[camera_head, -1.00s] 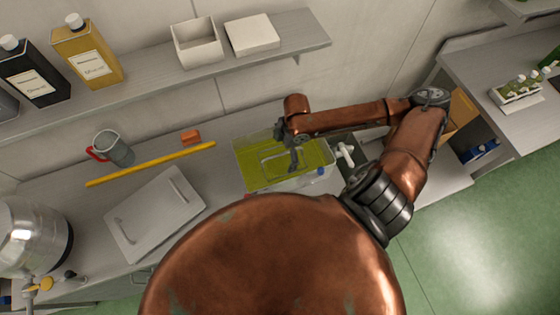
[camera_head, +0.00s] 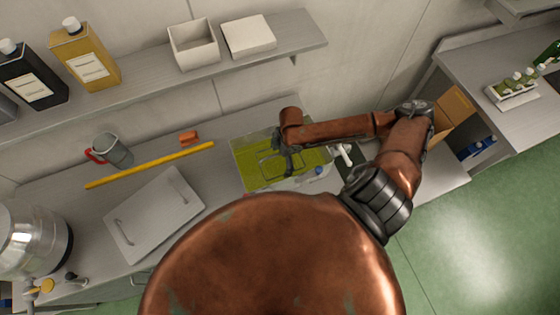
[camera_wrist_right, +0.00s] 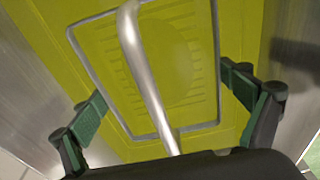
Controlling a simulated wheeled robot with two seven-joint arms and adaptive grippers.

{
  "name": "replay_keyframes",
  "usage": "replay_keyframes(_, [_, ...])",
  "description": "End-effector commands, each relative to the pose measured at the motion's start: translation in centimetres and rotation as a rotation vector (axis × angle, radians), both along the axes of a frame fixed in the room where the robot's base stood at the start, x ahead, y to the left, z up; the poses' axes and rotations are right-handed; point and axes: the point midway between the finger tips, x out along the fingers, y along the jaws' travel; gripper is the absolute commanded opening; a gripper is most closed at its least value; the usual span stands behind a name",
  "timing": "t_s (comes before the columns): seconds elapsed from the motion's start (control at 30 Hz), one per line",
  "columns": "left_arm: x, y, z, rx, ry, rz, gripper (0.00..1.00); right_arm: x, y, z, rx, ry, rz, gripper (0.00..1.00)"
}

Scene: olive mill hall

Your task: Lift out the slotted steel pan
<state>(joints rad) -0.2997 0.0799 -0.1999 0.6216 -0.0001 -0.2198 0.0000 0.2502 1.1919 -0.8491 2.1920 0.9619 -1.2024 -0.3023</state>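The slotted steel pan (camera_wrist_right: 104,62) lies in yellow-green liquid inside a clear-walled tank (camera_head: 240,165). In the wrist view I see its rectangular steel rim, rows of slots and a bent bar handle (camera_wrist_right: 146,75) rising toward my right gripper. My right gripper (camera_wrist_right: 165,98) is open, with one green-padded finger on each side of the handle and a gap to both. In the head view the right gripper (camera_head: 284,158) is over the tank and partly hides the pan (camera_head: 267,165). My left gripper is not in view.
A white tap (camera_head: 344,153) is at the tank's right end. Left of the tank are a yellow rod (camera_head: 150,166), a red-handled jug (camera_head: 115,150), an orange block (camera_head: 189,138) and a flat lid with two handles (camera_head: 155,215). A shelf (camera_head: 140,80) runs above the counter.

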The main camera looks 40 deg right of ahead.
Motion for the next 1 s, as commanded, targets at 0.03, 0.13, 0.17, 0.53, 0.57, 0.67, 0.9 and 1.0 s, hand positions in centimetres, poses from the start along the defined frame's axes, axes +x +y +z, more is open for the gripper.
replay_keyframes(0.03, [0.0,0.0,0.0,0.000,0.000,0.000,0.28,0.0,0.0,0.0,0.000,0.000,0.000,0.79])
replay_keyframes(0.13, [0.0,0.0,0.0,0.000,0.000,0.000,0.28,0.0,0.0,0.0,0.000,0.000,0.000,0.72])
replay_keyframes(0.17, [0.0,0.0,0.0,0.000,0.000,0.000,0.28,0.0,0.0,0.0,0.000,0.000,0.000,0.70])
replay_keyframes(0.53, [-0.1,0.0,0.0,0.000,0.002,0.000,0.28,0.1,0.0,0.3,0.001,-0.001,0.001,0.63])
replay_keyframes(0.57, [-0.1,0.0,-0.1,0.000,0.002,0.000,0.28,0.1,0.0,0.5,0.000,-0.002,0.001,0.63])
replay_keyframes(0.67, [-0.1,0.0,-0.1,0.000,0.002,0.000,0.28,0.1,0.0,1.8,0.001,-0.004,0.003,0.63])
replay_keyframes(0.9, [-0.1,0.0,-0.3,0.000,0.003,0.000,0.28,0.1,0.0,6.6,-0.001,-0.004,0.001,0.63])
replay_keyframes(1.0, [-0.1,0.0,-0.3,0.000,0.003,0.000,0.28,0.1,0.0,8.3,0.000,-0.004,0.000,0.63])
